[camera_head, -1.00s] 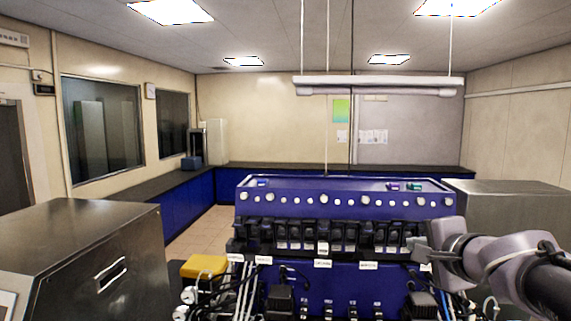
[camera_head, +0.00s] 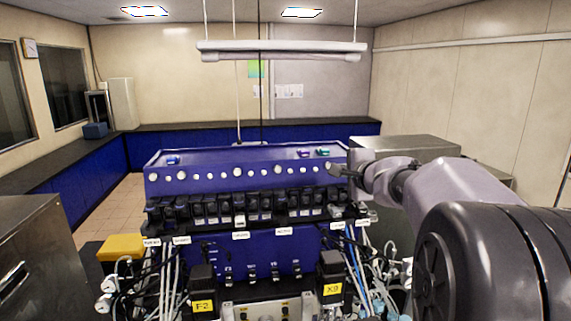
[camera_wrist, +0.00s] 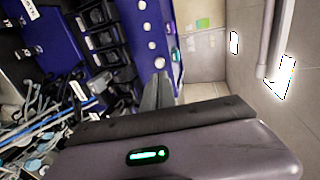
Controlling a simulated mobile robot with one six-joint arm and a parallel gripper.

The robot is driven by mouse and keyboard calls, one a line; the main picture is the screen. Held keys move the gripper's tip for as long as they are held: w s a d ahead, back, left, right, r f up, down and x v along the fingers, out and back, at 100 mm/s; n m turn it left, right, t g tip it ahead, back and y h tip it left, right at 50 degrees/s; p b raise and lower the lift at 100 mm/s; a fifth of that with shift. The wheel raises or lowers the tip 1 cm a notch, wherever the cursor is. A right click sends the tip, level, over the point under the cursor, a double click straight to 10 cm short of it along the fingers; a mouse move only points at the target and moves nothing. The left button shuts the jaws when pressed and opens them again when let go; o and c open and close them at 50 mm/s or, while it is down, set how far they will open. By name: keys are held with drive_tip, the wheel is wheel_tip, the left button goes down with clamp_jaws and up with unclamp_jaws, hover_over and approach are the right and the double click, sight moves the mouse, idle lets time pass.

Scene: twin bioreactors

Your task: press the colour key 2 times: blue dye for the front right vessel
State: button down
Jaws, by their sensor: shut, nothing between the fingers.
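The blue twin bioreactor unit (camera_head: 215,157) stands ahead. On its top sit a small blue key (camera_head: 173,160) at the left and a purple key (camera_head: 304,153) and a green key (camera_head: 323,152) at the right. My gripper (camera_head: 336,170) is at the unit's upper right end, shut and empty, far from the blue key. In the wrist view the closed fingers (camera_wrist: 158,88) point at the unit's end, with the green key (camera_wrist: 173,55) and the purple key (camera_wrist: 167,28) beyond. I cannot make out the front right vessel; black blocks and tubes crowd the lower front.
A yellow box (camera_head: 121,247) lies left of the unit. Steel cabinets stand at the left (camera_head: 35,265) and behind my arm (camera_head: 405,146). Cables and tubes hang at the unit's lower right (camera_head: 372,270). A white lamp bar (camera_head: 282,50) hangs above.

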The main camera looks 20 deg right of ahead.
sight(329, 166)
drive_tip(key=p+x, duration=0.2)
drive_tip(key=x, duration=0.5)
drive_tip(key=shift+w+r, duration=0.1)
drive_tip(key=shift+w, duration=0.25)
drive_tip(key=shift+f, duration=0.2)
drive_tip(key=shift+w+d+f, duration=0.15)
drive_tip(key=shift+w, duration=0.25)
drive_tip(key=shift+w+b, duration=0.3)
drive_tip(key=shift+b, duration=0.05)
